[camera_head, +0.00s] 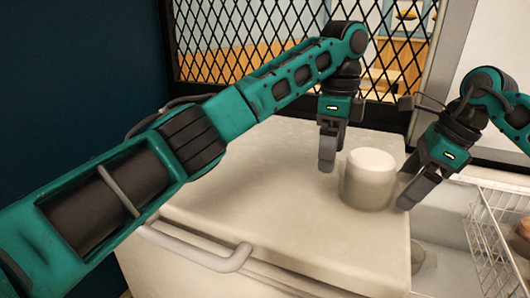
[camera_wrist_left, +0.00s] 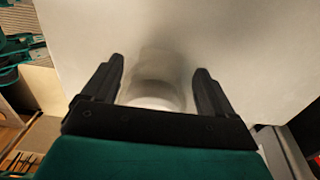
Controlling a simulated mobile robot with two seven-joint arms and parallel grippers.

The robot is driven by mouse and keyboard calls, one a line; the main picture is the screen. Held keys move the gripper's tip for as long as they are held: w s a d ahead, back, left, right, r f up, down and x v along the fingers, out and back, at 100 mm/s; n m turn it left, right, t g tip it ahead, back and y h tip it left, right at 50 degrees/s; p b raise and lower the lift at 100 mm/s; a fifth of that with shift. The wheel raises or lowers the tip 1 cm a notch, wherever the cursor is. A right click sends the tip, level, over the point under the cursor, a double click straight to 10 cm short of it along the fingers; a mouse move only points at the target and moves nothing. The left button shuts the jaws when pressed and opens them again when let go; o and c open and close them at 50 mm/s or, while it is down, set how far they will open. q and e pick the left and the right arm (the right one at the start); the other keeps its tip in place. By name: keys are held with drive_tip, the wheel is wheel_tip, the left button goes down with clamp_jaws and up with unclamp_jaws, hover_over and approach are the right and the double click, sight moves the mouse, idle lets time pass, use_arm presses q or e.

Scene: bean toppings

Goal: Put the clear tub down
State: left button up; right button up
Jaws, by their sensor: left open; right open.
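The clear tub (camera_head: 369,183) stands upright on the pale flat top of a cabinet, with a whitish round top. It also shows in the left wrist view (camera_wrist_left: 155,88), between and beyond the two fingers. My left gripper (camera_head: 328,160) is open, just left of the tub and slightly behind it in the head view. In the left wrist view the left gripper (camera_wrist_left: 158,82) has its fingers wide apart. My right gripper (camera_head: 408,188) is open to the right of the tub, with its fingers angled down. Whether any finger touches the tub is hard to tell.
The pale cabinet top (camera_head: 270,210) is clear to the left and front of the tub. A bar handle (camera_head: 205,257) sits at its front edge. A black lattice screen (camera_head: 240,45) stands behind. A wire rack (camera_head: 492,235) is at the right.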

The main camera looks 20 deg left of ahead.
use_arm(q)
wheel_tip(320, 180, up, 6)
drive_tip(key=shift+f, duration=0.1)
drive_tip(key=shift+r, duration=0.2)
use_arm(e)
drive_tip(key=shift+r, duration=0.1)
drive_tip(key=v, duration=1.1)
drive_tip(key=shift+d+r, duration=0.25)
drive_tip(key=shift+r, duration=0.1)
